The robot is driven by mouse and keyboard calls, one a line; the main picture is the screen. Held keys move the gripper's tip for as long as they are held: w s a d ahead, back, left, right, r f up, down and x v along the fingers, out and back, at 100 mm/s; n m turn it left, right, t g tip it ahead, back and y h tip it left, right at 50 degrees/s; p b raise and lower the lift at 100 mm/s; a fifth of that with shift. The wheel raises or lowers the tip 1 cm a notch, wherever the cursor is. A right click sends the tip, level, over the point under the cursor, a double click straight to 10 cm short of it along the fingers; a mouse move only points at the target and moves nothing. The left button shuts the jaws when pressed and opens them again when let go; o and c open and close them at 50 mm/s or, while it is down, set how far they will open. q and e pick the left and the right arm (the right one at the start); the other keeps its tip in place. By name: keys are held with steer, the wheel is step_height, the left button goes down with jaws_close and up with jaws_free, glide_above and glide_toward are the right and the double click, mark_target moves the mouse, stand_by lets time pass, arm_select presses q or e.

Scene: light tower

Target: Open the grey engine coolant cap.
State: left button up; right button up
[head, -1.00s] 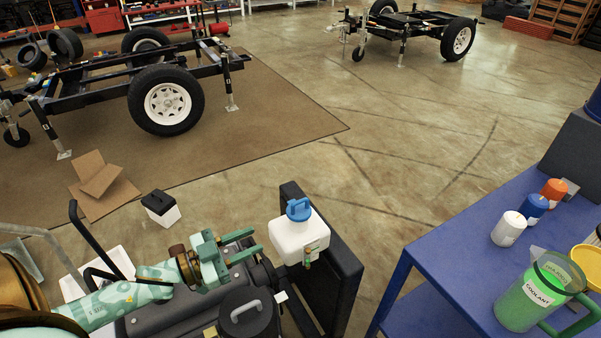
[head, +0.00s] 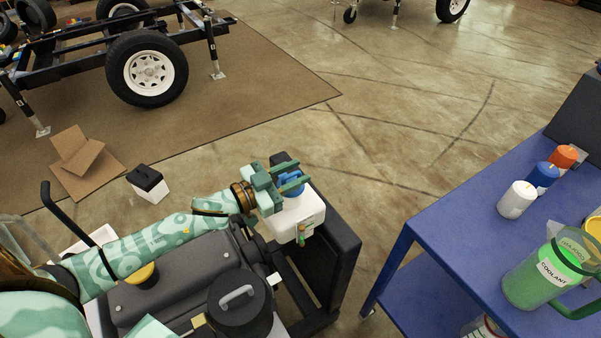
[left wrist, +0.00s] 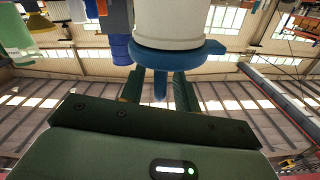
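The white coolant tank (head: 297,217) stands beside the engine and carries a blue cap (head: 291,184). A round black lid with a grey handle (head: 237,295) sits on the engine. I cannot tell which of these is the grey engine coolant cap named. My left gripper (head: 292,177) is at the blue cap, its fingers spread either side of it. In the left wrist view, the blue cap (left wrist: 180,53) has its grip between the two fingers (left wrist: 160,88), with gaps beside it. The fingers hide part of the cap in the head view.
A blue table (head: 440,215) at the right bears a coolant jug (head: 545,270) and white, blue and orange containers. A black upright panel (head: 335,250) stands just right of the tank. A yellow cap (head: 142,275) is on the engine. The floor between tank and table is clear.

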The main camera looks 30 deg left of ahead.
arm_select(q)
steer(key=shift+x, duration=0.8)
jaws_close()
arm_select(e)
steer(key=shift+a+f, duration=0.2)
steer(key=shift+a, duration=0.1)
arm_select(q)
steer(key=shift+r, duration=0.1)
